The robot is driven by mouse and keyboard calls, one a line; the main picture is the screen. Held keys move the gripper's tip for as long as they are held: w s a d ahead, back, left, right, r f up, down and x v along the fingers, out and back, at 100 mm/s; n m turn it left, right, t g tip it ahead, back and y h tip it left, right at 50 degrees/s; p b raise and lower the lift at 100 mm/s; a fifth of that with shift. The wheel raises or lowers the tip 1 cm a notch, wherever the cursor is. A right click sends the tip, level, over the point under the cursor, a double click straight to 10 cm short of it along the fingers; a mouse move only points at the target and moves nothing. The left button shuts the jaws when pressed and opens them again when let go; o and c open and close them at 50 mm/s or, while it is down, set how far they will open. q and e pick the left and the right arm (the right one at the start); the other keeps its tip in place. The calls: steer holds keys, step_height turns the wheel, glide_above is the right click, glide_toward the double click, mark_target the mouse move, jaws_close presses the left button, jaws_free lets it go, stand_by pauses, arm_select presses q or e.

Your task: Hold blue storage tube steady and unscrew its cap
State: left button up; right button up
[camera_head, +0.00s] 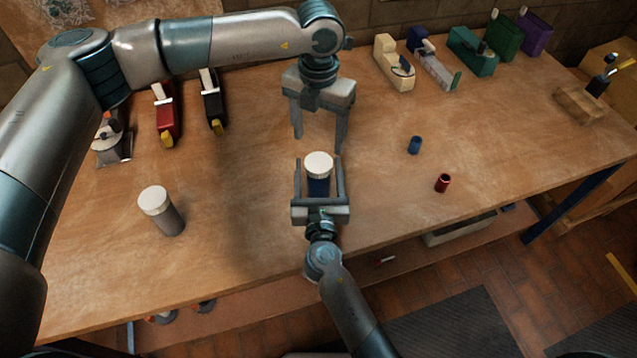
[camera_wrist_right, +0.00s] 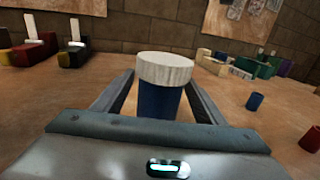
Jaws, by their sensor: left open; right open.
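The blue storage tube (camera_head: 318,186) stands upright on the workbench with its white cap (camera_head: 319,164) on top. In the right wrist view the tube's blue body (camera_wrist_right: 160,103) and white cap (camera_wrist_right: 165,68) show between the fingers. My right gripper (camera_head: 319,163) is open, with one finger on each side of the tube's body; whether either finger touches it I cannot tell. My left gripper (camera_head: 319,144) is open and empty, pointing down above and behind the tube, apart from the cap.
A grey tube with a white cap (camera_head: 162,211) stands at the left. A small blue cylinder (camera_head: 414,145) and a small red cylinder (camera_head: 442,183) stand to the right. Tape dispensers (camera_head: 166,114) and several coloured holders (camera_head: 470,50) line the back. Bench (camera_head: 240,235) in front is clear.

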steer(key=shift+w, duration=1.05)
